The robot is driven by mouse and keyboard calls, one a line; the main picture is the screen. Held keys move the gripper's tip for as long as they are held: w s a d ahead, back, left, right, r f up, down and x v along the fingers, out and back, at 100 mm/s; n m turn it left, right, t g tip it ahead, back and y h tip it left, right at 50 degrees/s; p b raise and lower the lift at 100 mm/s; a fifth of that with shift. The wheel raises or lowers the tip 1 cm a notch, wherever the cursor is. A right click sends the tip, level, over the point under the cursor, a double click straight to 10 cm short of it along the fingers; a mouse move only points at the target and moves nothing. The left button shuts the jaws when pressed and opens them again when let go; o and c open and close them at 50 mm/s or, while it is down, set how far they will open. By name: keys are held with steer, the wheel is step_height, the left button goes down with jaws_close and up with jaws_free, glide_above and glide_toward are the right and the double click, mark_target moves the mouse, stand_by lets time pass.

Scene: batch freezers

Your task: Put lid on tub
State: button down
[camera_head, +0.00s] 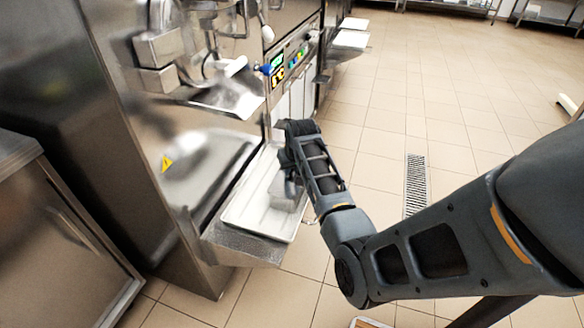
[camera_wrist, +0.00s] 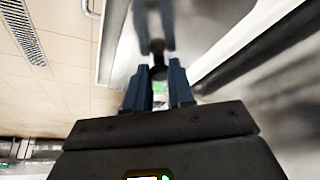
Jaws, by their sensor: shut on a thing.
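My gripper (camera_wrist: 160,82) is shut on a small dark knob (camera_wrist: 158,71), which shows between its fingertips in the wrist view. The knob appears to belong to a lid, a shiny grey surface just beyond the fingertips. In the head view my gripper (camera_head: 293,186) points down over the right side of a white tray. A small grey box-like shape (camera_head: 278,192) shows beside the fingers there. I cannot tell whether it is the tub or the lid, or whether it touches the tray. My wrist hides part of it.
The white tray (camera_head: 258,231) rests on a steel shelf (camera_head: 238,246) at the front of a batch freezer (camera_head: 150,120). A steel cabinet (camera_head: 60,240) stands at the left. Tiled floor with a drain grate (camera_head: 416,185) lies free to the right.

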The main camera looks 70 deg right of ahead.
stand_by(0.9)
steer(key=c, duration=0.8)
jaws_free()
steer(key=o, duration=0.6)
steer(key=shift+f, duration=0.1)
steer(key=shift+c, duration=0.2)
steer(key=shift+r+p, duration=3.5)
steer(key=shift+r, duration=0.1)
steer(key=shift+f, duration=0.1)
